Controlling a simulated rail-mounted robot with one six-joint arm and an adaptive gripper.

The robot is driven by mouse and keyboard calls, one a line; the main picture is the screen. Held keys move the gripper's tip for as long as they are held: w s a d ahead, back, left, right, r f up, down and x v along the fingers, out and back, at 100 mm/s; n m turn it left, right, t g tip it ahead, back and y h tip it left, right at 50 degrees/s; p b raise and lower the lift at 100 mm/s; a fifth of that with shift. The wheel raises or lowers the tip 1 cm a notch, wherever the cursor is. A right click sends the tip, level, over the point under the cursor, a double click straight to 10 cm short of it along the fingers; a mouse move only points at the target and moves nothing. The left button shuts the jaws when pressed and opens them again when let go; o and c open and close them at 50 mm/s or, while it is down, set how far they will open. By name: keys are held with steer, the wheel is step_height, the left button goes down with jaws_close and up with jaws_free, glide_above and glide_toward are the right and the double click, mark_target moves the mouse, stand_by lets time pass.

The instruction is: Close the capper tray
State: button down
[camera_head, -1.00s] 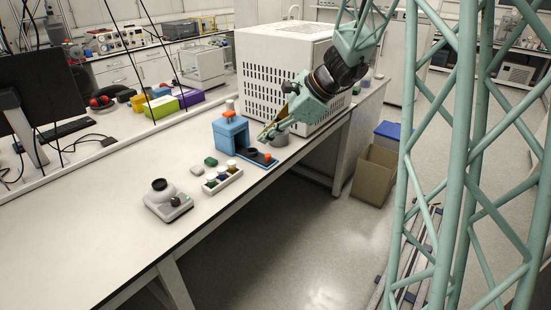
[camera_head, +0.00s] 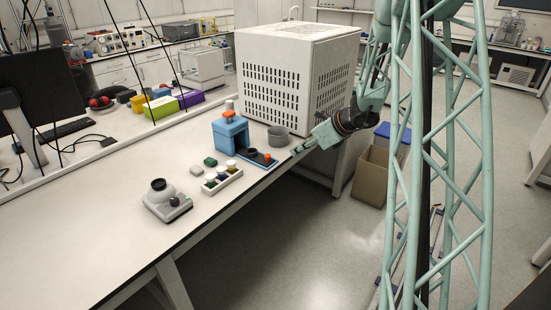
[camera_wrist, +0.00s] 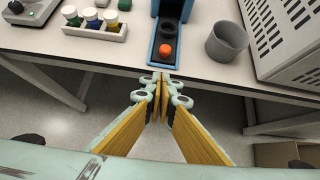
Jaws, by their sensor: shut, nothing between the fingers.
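The blue capper (camera_head: 230,134) stands on the bench with an orange knob on top. Its blue tray (camera_head: 272,163) sticks out toward the front edge of the bench. A dark round part and an orange piece (camera_head: 267,156) sit on the tray. The tray (camera_wrist: 150,62) and orange piece (camera_wrist: 166,50) also show in the wrist view. My gripper (camera_head: 296,150) is shut and empty, low at the bench edge, just off the tray's outer end. In the wrist view my fingertips (camera_wrist: 161,80) point at that end; I cannot tell whether they touch.
A grey cup (camera_head: 277,138) stands beside the tray, with a large white vented box (camera_head: 290,75) behind it. A white rack of vials (camera_head: 222,180) and a small scale-like device (camera_head: 166,200) are on the other side. A cardboard box (camera_head: 371,178) is on the floor.

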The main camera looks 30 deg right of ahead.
steer(key=shift+w+d+f, duration=0.1)
steer(key=shift+d+f, duration=0.3)
steer(key=shift+w+a+f, duration=0.1)
steer(key=shift+w+a+r+b+x, duration=0.1)
steer(key=shift+w+r+b+x, duration=0.25)
steer(key=shift+x, duration=1.75)
steer(key=shift+w+a+r+b+x, duration=0.15)
steer(key=shift+w+r+b+x, duration=0.15)
steer(key=shift+x, duration=1.75)
steer(key=shift+w+a+r+b+x, duration=0.1)
steer(key=shift+w+r+b+x, duration=0.25)
steer(key=shift+x, duration=1.75)
steer(key=p, duration=0.2)
glide_toward(249, 151)
steer(key=x, duration=0.5)
steer(key=shift+w, duration=0.15)
